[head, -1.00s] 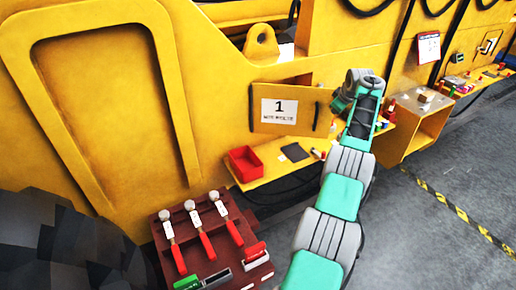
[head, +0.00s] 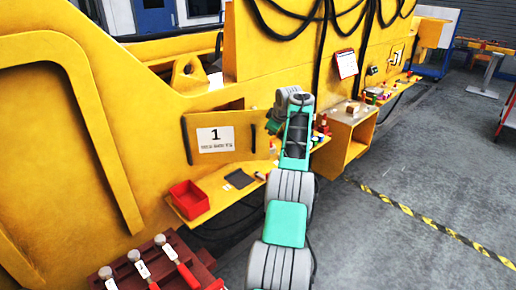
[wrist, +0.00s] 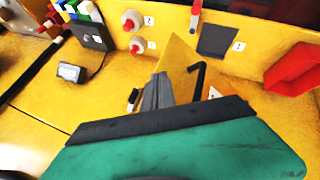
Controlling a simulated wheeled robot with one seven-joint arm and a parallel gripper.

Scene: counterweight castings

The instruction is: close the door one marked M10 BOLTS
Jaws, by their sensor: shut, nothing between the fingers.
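The door (head: 230,148) is a yellow panel with a white label (head: 215,139), a large 1 over small blurred text. It appears to stand partly open, out from the yellow casting; its exact angle is hard to tell. In the head view, my gripper (head: 273,122) is at its right edge, partly hidden by my arm. In the wrist view, my shut, empty gripper (wrist: 158,92) is beside the door panel (wrist: 181,66) and its black bar handle (wrist: 199,82). I cannot tell whether they touch.
Below the door, a yellow shelf (head: 214,203) holds a red tray (head: 188,199) and a dark pad (head: 240,178). Hammers lie on a dark red rack (head: 150,268) at lower left.

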